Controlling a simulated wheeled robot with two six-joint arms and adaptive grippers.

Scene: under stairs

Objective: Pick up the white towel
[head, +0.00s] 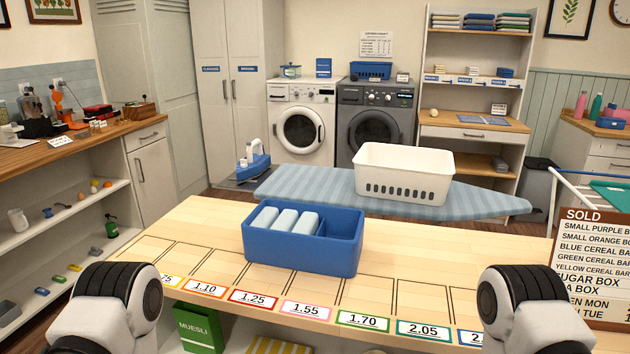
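Three rolled, pale bluish-white towels (285,221) stand side by side in the left part of a blue bin (304,251). The right part of the bin looks empty. The bin sits on the light wooden table in front of me. Other folded towels (497,20), white, blue and green, lie stacked on the top of the tall shelf at the back right; which one is the white towel of the task I cannot tell for sure. Only links of my two arms show at the lower left and lower right corners. Neither gripper is in view.
The wooden table (440,258) has outlined slots and price labels along its front edge. A SOLD board (590,265) stands at the right. The table beside the bin is clear.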

